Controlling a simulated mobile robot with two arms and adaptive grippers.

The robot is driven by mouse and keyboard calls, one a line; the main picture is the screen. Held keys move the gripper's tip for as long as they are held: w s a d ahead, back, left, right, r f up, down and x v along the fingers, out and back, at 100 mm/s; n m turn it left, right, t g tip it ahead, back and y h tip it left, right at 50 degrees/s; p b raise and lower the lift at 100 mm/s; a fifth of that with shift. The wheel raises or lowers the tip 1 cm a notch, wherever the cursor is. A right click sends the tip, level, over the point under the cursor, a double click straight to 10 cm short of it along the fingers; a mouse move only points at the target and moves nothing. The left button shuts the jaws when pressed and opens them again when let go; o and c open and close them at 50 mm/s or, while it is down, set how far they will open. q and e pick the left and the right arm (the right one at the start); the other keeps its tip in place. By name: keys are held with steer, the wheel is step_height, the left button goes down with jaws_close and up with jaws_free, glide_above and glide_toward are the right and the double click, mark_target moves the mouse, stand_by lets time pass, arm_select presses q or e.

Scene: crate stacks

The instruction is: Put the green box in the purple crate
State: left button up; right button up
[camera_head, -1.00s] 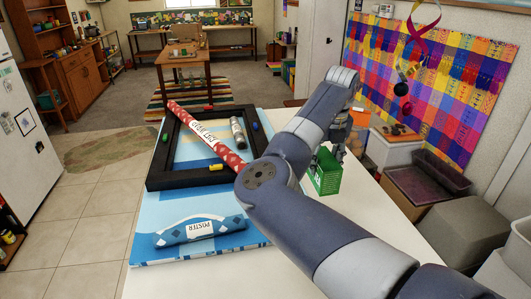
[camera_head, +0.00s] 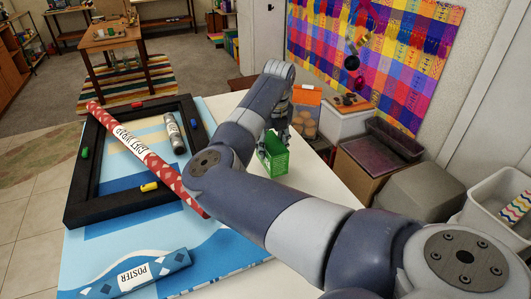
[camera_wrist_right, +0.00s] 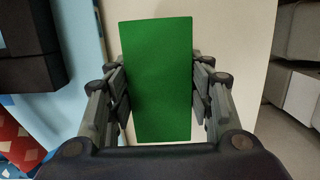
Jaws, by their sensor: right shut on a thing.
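The green box (camera_head: 276,160) stands near the right edge of the white table in the head view. My right gripper (camera_head: 274,133) is over it, with its fingers on two sides of the box. In the right wrist view the plain green top of the box (camera_wrist_right: 157,80) fills the space between the fingers, and the gripper is shut on it. I cannot tell whether the box touches the table. A dark purple open crate (camera_head: 397,140) sits to the right, beyond the table, on top of a stack. My left gripper is not in view.
On the table (camera_head: 310,190) lie a black frame (camera_head: 84,180), a red gift-wrap roll (camera_head: 130,140), a grey cylinder (camera_head: 174,133) and a blue poster roll (camera_head: 150,273). An orange container (camera_head: 305,98), a grey bin (camera_head: 412,195) and a white crate (camera_head: 480,215) stand to the right.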

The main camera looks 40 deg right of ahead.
step_height(320, 180, down, 3)
steer(key=shift+f+p, duration=0.1)
steer(key=shift+p, duration=0.35)
steer(key=shift+f, duration=0.25)
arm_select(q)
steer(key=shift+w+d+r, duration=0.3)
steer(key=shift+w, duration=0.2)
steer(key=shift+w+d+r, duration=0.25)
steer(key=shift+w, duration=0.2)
arm_select(e)
steer(key=shift+f, duration=0.1)
steer(key=o, duration=1.2)
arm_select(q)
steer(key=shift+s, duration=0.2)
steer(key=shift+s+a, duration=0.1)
